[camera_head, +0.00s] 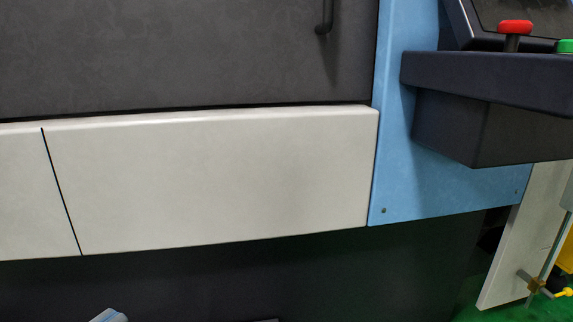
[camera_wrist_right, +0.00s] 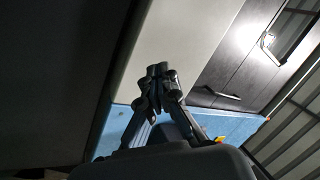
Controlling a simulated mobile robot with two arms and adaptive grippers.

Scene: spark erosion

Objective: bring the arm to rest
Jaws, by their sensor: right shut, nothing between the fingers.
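My right gripper (camera_wrist_right: 158,72) shows in the right wrist view. Its two fingers meet at the tips, and nothing is held between them. It points toward the pale panel of the machine (camera_wrist_right: 168,35), but I cannot tell how far apart they are. In the head view neither gripper can be seen. A small pale blue and grey piece at the bottom left edge of that view is cut off.
The head view shows a machine with a white front panel (camera_head: 215,180), a dark door (camera_head: 180,55) and a blue column (camera_head: 400,190). A dark control console (camera_head: 490,85) with a red button (camera_head: 515,27) juts out at the right. Green floor (camera_head: 520,311) shows at lower right.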

